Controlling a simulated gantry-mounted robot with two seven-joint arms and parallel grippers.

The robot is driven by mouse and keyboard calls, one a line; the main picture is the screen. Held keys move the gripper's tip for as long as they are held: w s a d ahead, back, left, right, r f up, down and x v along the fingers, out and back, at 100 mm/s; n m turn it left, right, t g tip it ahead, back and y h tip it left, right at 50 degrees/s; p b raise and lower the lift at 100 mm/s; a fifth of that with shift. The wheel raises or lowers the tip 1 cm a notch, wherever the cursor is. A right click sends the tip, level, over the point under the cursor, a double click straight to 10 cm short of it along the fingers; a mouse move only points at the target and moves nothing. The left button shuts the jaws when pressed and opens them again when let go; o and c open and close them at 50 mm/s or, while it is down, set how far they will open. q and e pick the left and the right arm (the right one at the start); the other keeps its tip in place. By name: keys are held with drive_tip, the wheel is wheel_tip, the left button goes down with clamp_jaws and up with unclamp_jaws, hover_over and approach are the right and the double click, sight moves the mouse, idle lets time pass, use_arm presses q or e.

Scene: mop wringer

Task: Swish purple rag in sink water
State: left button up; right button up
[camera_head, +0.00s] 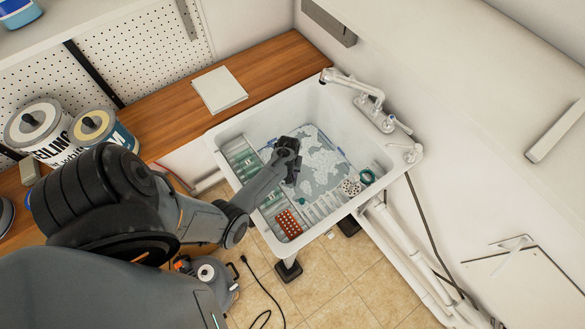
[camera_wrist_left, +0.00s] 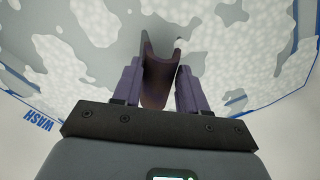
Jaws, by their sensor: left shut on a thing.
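The white sink (camera_head: 222,153) stands in the middle of the head view and holds grey-blue water with white foam (camera_head: 322,158). My left gripper (camera_head: 290,168) reaches down into the basin over the foamy water. The left wrist view shows the left gripper (camera_wrist_left: 159,82) shut on the purple rag (camera_wrist_left: 156,68), a dark folded piece between its two fingers. Foam patches (camera_wrist_left: 265,40) lie below and around the rag. I cannot tell whether the rag touches the water. In the head view the rag is hidden or too small to make out. The right gripper is not in view.
A faucet (camera_head: 358,88) rises at the sink's back right. A wooden counter (camera_head: 165,115) with paint cans (camera_head: 38,128) is at left.

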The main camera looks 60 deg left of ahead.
use_arm(q)
drive_tip(key=shift+s+a, duration=0.1)
drive_tip(key=shift+a, duration=1)
drive_tip(key=d+p, duration=0.2)
drive_tip(key=d, duration=0.4)
drive_tip(key=shift+a, duration=3)
drive_tip(key=shift+d+r, duration=0.1)
drive_tip(key=shift+d, duration=0.6)
drive_tip(key=shift+d+p, duration=1.05)
drive_tip(key=shift+d, duration=1.25)
drive_tip(key=shift+a+b, duration=0.6)
drive_tip(key=shift+a, duration=2.4)
drive_tip(key=shift+d+p, duration=0.35)
drive_tip(key=shift+d, duration=0.35)
drive_tip(key=shift+d+p, duration=0.75)
drive_tip(key=shift+d, duration=1.55)
drive_tip(key=shift+a+b, duration=0.65)
drive_tip(key=shift+a, duration=2.35)
drive_tip(key=shift+d+p, duration=0.4)
drive_tip(key=shift+d, duration=0.3)
drive_tip(key=shift+d+p, duration=0.75)
drive_tip(key=shift+d, duration=1.55)
drive_tip(key=shift+a+b, duration=0.65)
drive_tip(key=shift+a, duration=2.35)
drive_tip(key=shift+d+p, duration=0.4)
drive_tip(key=shift+d, duration=1.15)
